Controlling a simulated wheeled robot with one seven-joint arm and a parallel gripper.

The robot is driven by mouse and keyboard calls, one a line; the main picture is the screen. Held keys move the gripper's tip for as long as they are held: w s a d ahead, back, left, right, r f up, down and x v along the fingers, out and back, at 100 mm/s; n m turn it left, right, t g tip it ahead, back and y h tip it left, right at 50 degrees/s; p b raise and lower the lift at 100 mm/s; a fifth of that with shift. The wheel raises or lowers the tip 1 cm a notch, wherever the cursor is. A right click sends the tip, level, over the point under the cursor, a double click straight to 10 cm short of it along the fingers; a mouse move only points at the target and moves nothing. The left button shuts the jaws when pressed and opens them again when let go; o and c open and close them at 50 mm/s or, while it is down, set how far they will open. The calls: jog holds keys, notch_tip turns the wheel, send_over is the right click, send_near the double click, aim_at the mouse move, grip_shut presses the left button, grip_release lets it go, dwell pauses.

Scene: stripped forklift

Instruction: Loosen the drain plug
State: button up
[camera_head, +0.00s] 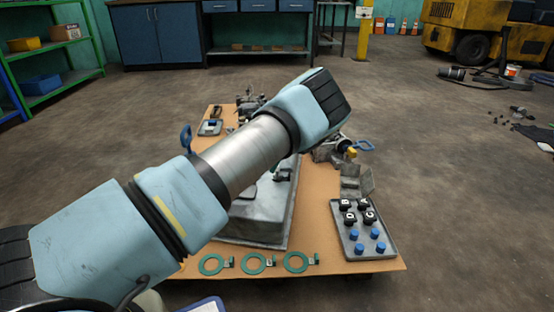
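My arm crosses the picture from the lower left to the upper middle and covers much of the work board. My gripper does not show; I cannot see its fingers. A grey metal housing (262,232) sits on the tan board (330,262), partly behind my arm. I cannot make out a drain plug on its visible faces. A small dark part (284,174) shows at the housing's right side, too small to name. A grey tray (383,249) on the right of the board holds several black-and-white pieces (348,217) and several blue pieces (359,249).
Three green rings (254,263) lie along the board's front edge. Mechanical parts (247,103) crowd the board's back. Floor is open to the right; loose parts (519,112) lie farther off.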

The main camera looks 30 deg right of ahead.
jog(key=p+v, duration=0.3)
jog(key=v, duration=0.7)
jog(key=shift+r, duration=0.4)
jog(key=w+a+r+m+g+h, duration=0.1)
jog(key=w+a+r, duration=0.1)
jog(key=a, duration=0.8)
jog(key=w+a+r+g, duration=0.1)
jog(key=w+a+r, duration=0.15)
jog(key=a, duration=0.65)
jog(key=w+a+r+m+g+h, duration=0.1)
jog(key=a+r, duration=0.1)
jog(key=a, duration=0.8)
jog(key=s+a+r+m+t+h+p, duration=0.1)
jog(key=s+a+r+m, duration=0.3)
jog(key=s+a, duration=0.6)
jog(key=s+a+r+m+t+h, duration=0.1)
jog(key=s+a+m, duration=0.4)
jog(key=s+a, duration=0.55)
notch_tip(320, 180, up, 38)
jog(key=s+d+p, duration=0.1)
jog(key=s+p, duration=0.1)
jog(key=p, duration=3.6)
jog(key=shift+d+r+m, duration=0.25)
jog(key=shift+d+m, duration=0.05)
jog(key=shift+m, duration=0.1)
